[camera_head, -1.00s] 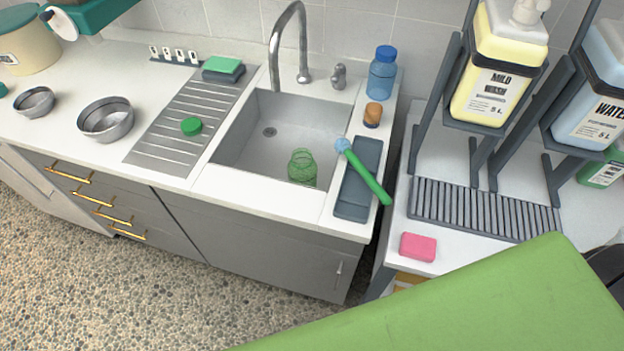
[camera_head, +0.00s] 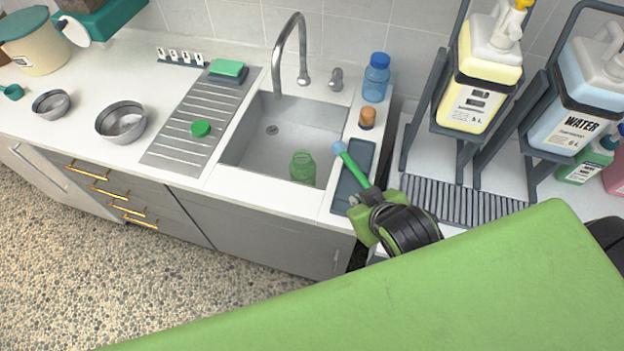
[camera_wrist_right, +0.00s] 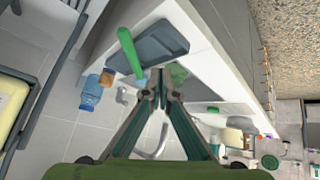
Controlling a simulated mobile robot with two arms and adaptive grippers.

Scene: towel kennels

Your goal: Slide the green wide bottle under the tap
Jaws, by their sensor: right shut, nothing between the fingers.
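The green wide bottle (camera_head: 303,169) is see-through and stands in the sink (camera_head: 251,172), toward its front right corner. The tap (camera_head: 276,62) arches over the back of the sink, behind and left of the bottle. My right gripper (camera_head: 369,197) is low at the right front of the sink counter, by the brush handle, with its fingertips hard to make out. In the right wrist view my right gripper (camera_wrist_right: 160,90) is shut and empty, and a green patch just beyond the tips looks like the bottle (camera_wrist_right: 178,73). My left gripper is not in view.
A green-handled brush (camera_head: 354,166) lies across a dark tray (camera_head: 346,190) right of the sink. A green cap (camera_head: 201,129) lies on the ridged drainboard. A green surface fills the lower foreground.

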